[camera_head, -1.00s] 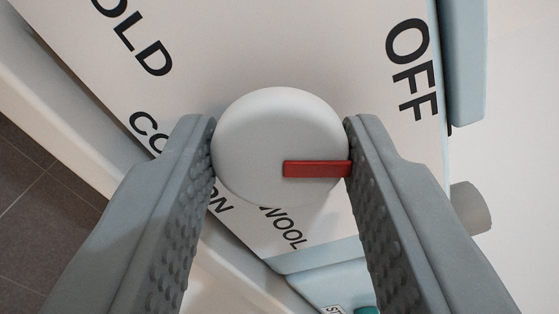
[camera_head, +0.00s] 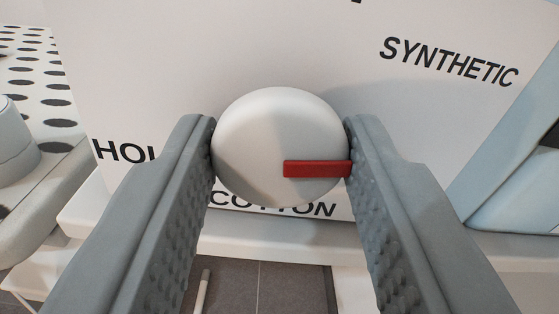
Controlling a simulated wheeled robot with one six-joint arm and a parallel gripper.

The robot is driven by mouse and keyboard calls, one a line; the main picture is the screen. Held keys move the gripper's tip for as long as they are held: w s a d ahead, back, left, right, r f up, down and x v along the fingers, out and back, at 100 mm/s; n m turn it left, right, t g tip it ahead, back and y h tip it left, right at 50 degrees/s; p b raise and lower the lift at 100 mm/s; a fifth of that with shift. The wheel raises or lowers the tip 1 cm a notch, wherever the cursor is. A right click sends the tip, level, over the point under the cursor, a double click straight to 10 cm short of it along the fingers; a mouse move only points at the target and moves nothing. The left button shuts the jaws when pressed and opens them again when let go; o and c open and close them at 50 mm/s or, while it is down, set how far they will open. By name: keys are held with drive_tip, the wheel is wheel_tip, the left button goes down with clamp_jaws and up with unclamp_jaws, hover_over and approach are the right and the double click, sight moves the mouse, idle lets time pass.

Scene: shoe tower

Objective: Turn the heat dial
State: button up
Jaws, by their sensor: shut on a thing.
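The heat dial (camera_head: 262,135) is a round white knob in the middle of the head camera view. Its red pointer bar (camera_head: 317,169) extends to the right edge of the knob, against my right finger. My gripper (camera_head: 281,150) is shut on the dial, with one grey finger on each side of it. The dial sits on a white panel (camera_head: 300,50) with black lettering. "SYNTHETIC" (camera_head: 448,62) reads at the upper right, "COTTON" (camera_head: 272,206) just below the dial, and a partly hidden "HOL..." (camera_head: 122,151) at the left. My fingers cover parts of the panel.
A white surface with dark oval spots (camera_head: 38,75) and a rounded pale part (camera_head: 14,140) are at the left. A pale blue part (camera_head: 520,180) is at the right. Below the panel is a white ledge (camera_head: 270,240), then dark floor tiles (camera_head: 272,285).

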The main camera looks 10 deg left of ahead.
drive_tip(key=m, duration=0.3)
drive_tip(key=shift+f+m, duration=0.1)
drive_tip(key=shift+m, duration=2.1)
drive_tip(key=o, duration=1)
drive_tip(key=v, duration=1.7)
drive_tip(key=shift+s, duration=0.2)
